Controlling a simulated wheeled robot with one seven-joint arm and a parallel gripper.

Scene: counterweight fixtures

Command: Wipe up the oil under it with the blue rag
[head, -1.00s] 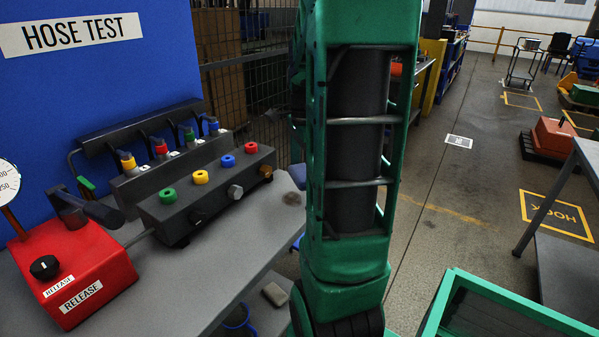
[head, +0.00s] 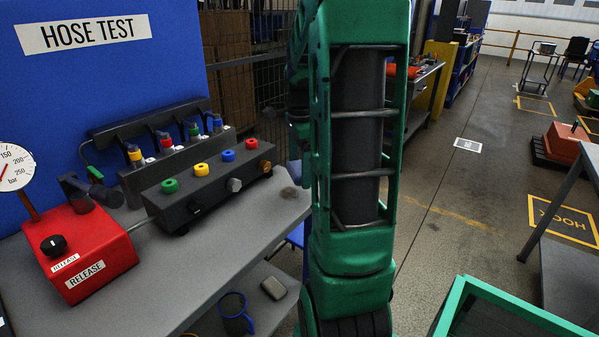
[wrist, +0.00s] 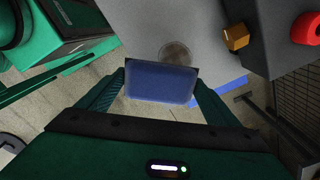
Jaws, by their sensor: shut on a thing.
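The blue rag (wrist: 160,84) is folded into a flat pad between the fingers of my gripper (wrist: 160,76), which is shut on it. A dark round oil patch (wrist: 176,54) lies on the grey bench top just beyond the rag in the wrist view. In the head view the oil (head: 290,192) is near the bench's right end, below the brass fitting (head: 265,166) on the dark block. The brass fitting also shows in the wrist view (wrist: 235,37). Whether the rag touches the bench is unclear. In the head view my arm hides the gripper and rag.
The dark block (head: 216,187) with coloured rings stands on the bench (head: 215,245), beside a red release box (head: 84,252) with a gauge. A lower shelf holds a small pale block (head: 273,288) and a blue-rimmed container (head: 235,313). A wire-mesh fence (head: 245,80) stands behind.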

